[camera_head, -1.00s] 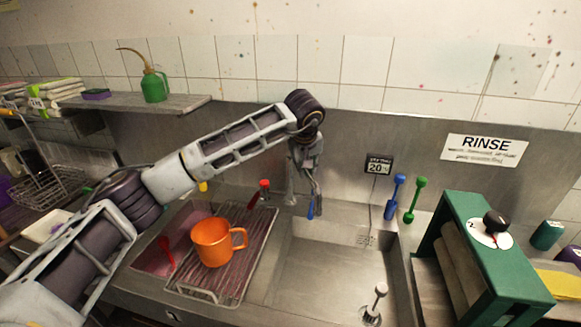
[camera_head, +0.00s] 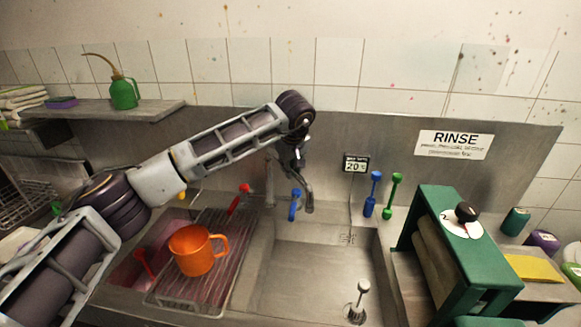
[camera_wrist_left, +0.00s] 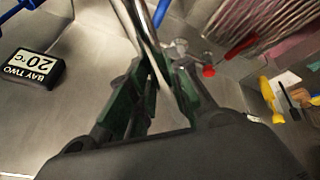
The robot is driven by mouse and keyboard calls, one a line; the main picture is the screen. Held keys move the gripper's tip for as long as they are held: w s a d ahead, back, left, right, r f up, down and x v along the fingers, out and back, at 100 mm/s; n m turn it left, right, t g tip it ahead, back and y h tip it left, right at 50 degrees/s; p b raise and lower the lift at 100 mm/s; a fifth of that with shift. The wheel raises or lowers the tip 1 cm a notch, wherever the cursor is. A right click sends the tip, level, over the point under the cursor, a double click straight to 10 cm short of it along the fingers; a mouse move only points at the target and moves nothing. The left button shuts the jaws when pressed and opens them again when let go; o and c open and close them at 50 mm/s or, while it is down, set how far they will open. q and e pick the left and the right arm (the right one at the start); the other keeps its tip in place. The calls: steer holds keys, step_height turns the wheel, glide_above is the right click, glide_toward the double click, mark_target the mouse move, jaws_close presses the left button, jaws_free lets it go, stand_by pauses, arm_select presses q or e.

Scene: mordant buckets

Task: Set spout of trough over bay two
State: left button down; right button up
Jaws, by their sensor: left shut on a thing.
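The steel trough has an empty right-hand bay (camera_head: 312,280) and a left-hand bay under a wire rack (camera_head: 190,285). The metal spout (camera_head: 309,202) hangs over the back of the trough, its end near the back left of the empty bay. My left gripper (camera_head: 291,160) is at the spout, fingers partly hidden by the wrist. In the left wrist view its green-padded fingers (camera_wrist_left: 150,88) are closed around the spout's pipe (camera_wrist_left: 146,32). A small display (camera_head: 355,163) on the back wall reads 20°; in the left wrist view this display (camera_wrist_left: 33,68) reads BAY TWO. My right gripper is not in view.
An orange mug (camera_head: 197,249) stands on the rack. Blue (camera_head: 295,205) and red (camera_head: 240,198) handles flank the spout. Blue (camera_head: 372,194) and green (camera_head: 391,195) plungers stand behind the empty bay. A knobbed plug (camera_head: 359,300) stands inside it. A green press (camera_head: 455,245) is to the right.

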arm_select(q)
steer(key=c, duration=1.3)
jaws_free()
steer(key=shift+v, duration=6)
